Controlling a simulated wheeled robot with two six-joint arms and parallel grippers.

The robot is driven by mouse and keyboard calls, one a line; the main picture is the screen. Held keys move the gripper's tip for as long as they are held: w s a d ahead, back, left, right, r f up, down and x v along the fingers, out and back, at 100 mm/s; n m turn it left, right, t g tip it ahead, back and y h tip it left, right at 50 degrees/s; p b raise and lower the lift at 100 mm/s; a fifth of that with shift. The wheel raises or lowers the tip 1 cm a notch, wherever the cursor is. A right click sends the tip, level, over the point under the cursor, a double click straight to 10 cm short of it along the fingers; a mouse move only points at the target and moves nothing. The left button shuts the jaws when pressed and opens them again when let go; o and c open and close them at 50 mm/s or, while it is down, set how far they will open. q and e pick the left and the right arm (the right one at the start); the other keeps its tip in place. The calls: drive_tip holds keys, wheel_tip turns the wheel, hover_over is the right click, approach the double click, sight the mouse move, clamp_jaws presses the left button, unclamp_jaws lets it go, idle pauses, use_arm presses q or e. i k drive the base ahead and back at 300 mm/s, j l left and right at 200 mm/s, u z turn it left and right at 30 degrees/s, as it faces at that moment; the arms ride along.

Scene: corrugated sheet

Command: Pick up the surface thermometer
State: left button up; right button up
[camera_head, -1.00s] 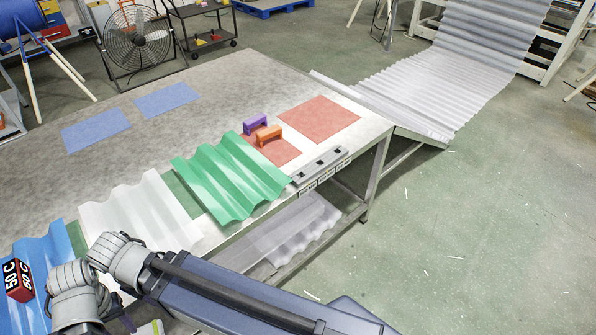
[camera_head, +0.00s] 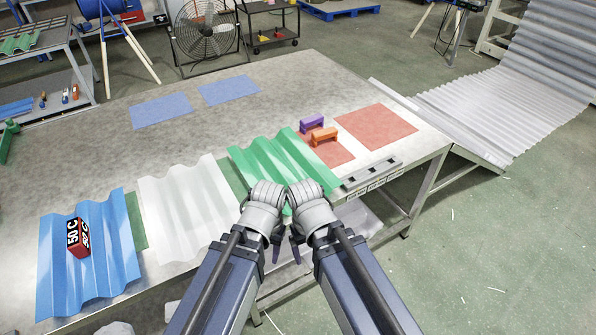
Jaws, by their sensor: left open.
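The surface thermometer, a small red and black block marked "50 C" (camera_head: 77,238), sits on the blue corrugated sheet (camera_head: 112,262) at the left of the table. My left gripper (camera_head: 276,249) is at the table's front edge by the green sheet, well to the right of the block. It is open and holds nothing I can see; its wrist hides much of it. My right gripper (camera_head: 296,250) is close beside it, pointing down, mostly hidden by its own wrist; its opening cannot be told. Neither touches the thermometer.
A white translucent sheet (camera_head: 185,208) and a green corrugated sheet (camera_head: 275,160) lie right of the blue one. Purple (camera_head: 312,123) and orange (camera_head: 324,136) handled blocks stand near red mats (camera_head: 376,125).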

sight(77, 236)
drive_tip(key=u, duration=1.7)
drive_tip(key=i+j+u, duration=0.35)
drive_tip(key=i, duration=0.15)
drive_tip(key=l, duration=0.1)
